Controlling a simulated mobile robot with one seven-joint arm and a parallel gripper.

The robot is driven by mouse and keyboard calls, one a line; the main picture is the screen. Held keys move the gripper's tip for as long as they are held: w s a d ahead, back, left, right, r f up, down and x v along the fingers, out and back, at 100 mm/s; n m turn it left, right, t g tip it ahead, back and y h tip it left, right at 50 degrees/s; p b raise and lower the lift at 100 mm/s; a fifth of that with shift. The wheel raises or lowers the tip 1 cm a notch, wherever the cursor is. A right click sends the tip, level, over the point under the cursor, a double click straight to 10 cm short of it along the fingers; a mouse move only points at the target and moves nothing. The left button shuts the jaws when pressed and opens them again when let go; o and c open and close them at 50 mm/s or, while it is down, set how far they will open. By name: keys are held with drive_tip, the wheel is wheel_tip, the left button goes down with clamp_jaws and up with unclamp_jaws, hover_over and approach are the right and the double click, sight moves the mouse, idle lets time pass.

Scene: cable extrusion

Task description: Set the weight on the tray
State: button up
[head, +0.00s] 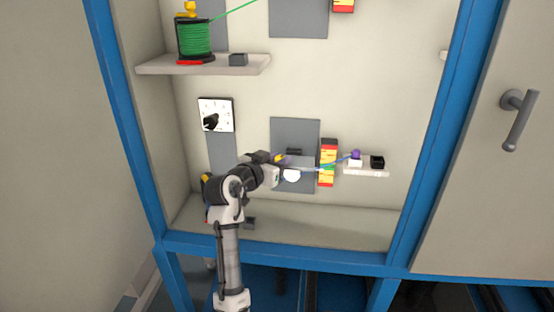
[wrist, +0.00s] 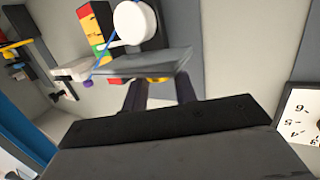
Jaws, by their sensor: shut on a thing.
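My gripper (head: 279,159) is shut on a small yellow thing, which I take to be the weight; it shows as a yellow bit (wrist: 157,79) between my dark fingers in the wrist view. Most of it is hidden. A thin grey plate, which I take to be the tray (wrist: 165,63), lies just beyond my fingertips in the wrist view. I cannot tell whether the weight touches the tray.
A red-and-yellow striped block (head: 327,163) stands right of the tray. A blue cable (head: 340,160) runs to a small shelf (head: 366,172) with a purple ball (head: 356,154) and a black box (head: 377,161). A dial (head: 217,114) is at upper left. Blue frame posts bound the cabinet.

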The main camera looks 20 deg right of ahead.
drive_tip(key=shift+f+b, duration=0.35)
drive_tip(key=shift+f, duration=0.35)
drive_tip(key=o, duration=1.1)
drive_tip(key=shift+a, duration=0.1)
drive_tip(key=b+v, duration=0.3)
drive_tip(key=v, duration=1)
drive_tip(key=shift+s+a, duration=0.2)
drive_tip(key=shift+s, duration=0.1)
